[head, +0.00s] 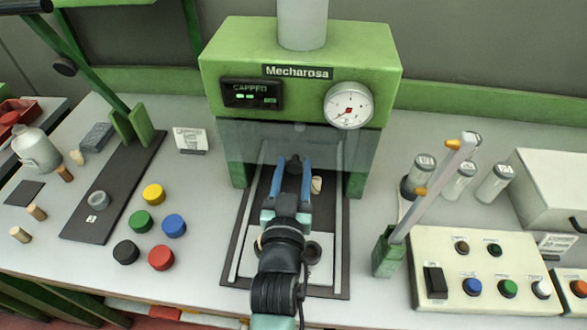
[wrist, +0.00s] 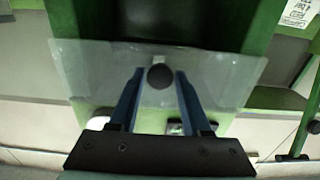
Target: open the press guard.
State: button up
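The press guard (head: 250,143) is a clear pane across the front of the green press (head: 225,65), below its display and dial. In the wrist view the pane (wrist: 90,75) spans the view, with a round black knob (wrist: 160,76) on it. My gripper (head: 294,160) is in front of the pane, its two blue fingers apart. In the wrist view the gripper (wrist: 160,73) has one finger on each side of the knob, with small gaps visible. A pale cork (head: 316,184) shows just right of the fingers; my arm hides part of the press bed.
A control panel (head: 500,245) with several buttons and a lever (head: 432,190) stand to the right, near several capped jars (head: 459,180). Coloured caps (head: 153,194) and a dark strip (head: 90,228) lie to the left. The display (head: 250,93) reads "CAPPED".

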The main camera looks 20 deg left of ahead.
grip_shut()
dwell(1.1)
